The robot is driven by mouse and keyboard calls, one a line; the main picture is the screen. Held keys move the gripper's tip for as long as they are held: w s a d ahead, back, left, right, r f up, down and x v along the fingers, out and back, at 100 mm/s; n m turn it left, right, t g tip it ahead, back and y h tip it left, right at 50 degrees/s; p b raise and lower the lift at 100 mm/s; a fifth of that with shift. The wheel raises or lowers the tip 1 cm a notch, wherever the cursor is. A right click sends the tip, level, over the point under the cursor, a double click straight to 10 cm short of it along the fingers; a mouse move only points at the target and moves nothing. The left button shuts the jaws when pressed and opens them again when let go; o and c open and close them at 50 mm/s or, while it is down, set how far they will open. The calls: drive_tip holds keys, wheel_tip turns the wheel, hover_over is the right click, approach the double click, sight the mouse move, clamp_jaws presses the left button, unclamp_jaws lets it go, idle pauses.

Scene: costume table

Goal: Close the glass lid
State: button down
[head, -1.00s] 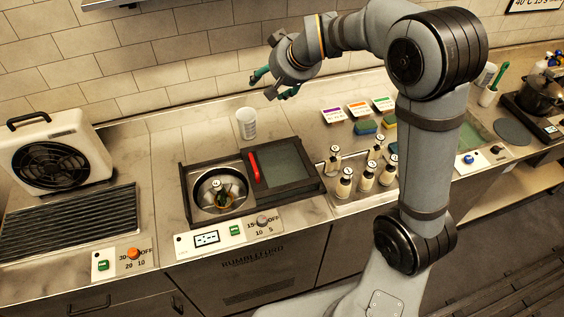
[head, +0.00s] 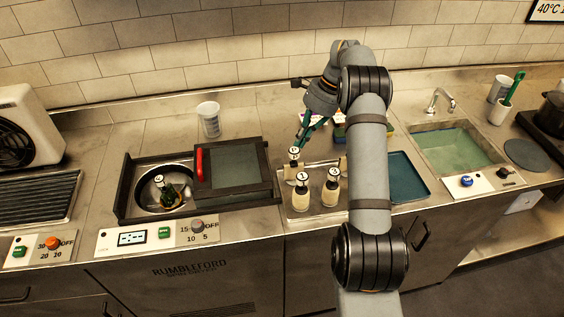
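The glass lid (head: 236,165) is a dark-framed panel with a greenish pane and a red handle (head: 199,164) on its left edge. It sits over the right part of a dark frame. The round metal basin (head: 148,190) to its left is uncovered, with a dark bottle (head: 168,191) in it. My gripper (head: 303,135) points down at the tray of bottles, right of the lid and apart from its handle. Its teal fingers show edge-on near a bottle cap. I cannot tell whether they are open or touching anything.
Several white-capped bottles (head: 331,187) stand on a metal tray (head: 300,214) right of the lid. A white cup (head: 209,119) stands behind the basin. A control panel (head: 150,236) runs along the front. The counter left of the cup is clear.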

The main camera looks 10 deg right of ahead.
drive_tip(key=p+x, duration=0.1)
drive_tip(key=x, duration=0.6)
drive_tip(key=shift+a, duration=0.25)
drive_tip(key=a, duration=0.1)
drive_tip(key=a+p, duration=0.2)
drive_tip(key=shift+w+a+f, duration=0.1)
drive_tip(key=shift+a+f, duration=0.2)
drive_tip(key=shift+a, duration=0.1)
drive_tip(key=shift+a+f+p, duration=0.15)
drive_tip(key=shift+p, duration=0.15)
